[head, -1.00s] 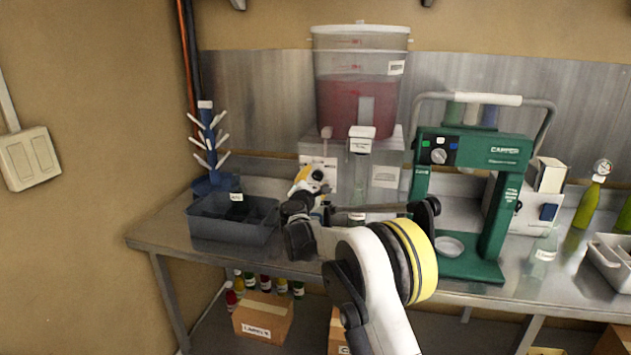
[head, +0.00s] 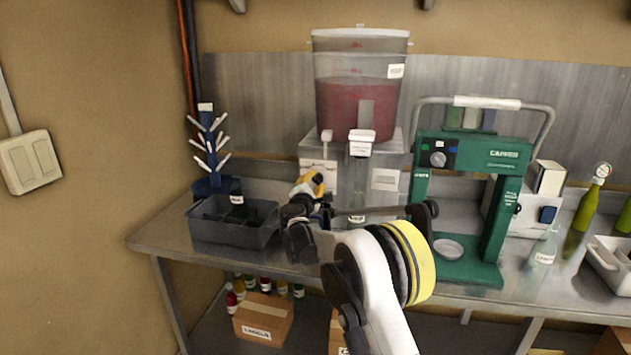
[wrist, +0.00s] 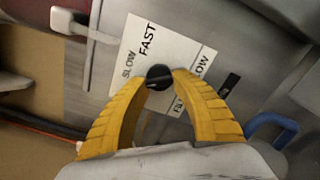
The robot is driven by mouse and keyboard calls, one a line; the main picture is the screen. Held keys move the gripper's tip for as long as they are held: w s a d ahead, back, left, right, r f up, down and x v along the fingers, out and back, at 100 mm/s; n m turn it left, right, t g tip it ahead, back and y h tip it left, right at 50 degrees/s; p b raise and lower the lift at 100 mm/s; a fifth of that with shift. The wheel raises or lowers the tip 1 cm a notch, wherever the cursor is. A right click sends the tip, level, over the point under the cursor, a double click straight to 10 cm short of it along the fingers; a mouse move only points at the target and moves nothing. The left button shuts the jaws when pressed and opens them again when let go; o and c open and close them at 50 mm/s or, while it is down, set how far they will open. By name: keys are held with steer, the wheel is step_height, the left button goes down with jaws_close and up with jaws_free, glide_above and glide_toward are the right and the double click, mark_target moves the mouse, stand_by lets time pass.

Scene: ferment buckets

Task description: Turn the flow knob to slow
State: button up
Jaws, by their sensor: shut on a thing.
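The flow knob (wrist: 160,76) is small, round and black. In the wrist view it sits on a white label plate (wrist: 139,48) printed FAST and SLOW, with more partly covered lettering at the right. My gripper (wrist: 160,79) has its two yellow fingers closed around the knob, one tip on each side. Which word the knob points to I cannot tell. In the head view my gripper (head: 311,186) is at the front of the metal stand (head: 385,160) under the bucket of red liquid (head: 350,105). The knob is hidden there behind the fingers.
A white-capped filler part (head: 361,143) is just right of my gripper. The green capper (head: 485,160) stands to the right. Bare bench top (head: 165,235) shows at the left end.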

steer(key=m+p, duration=0.1)
steer(key=m, duration=0.5)
steer(key=shift+a+r, duration=0.1)
steer(key=shift+r, duration=0.05)
stand_by(0.4)
steer(key=o, duration=1.2)
steer(key=v, duration=1.2)
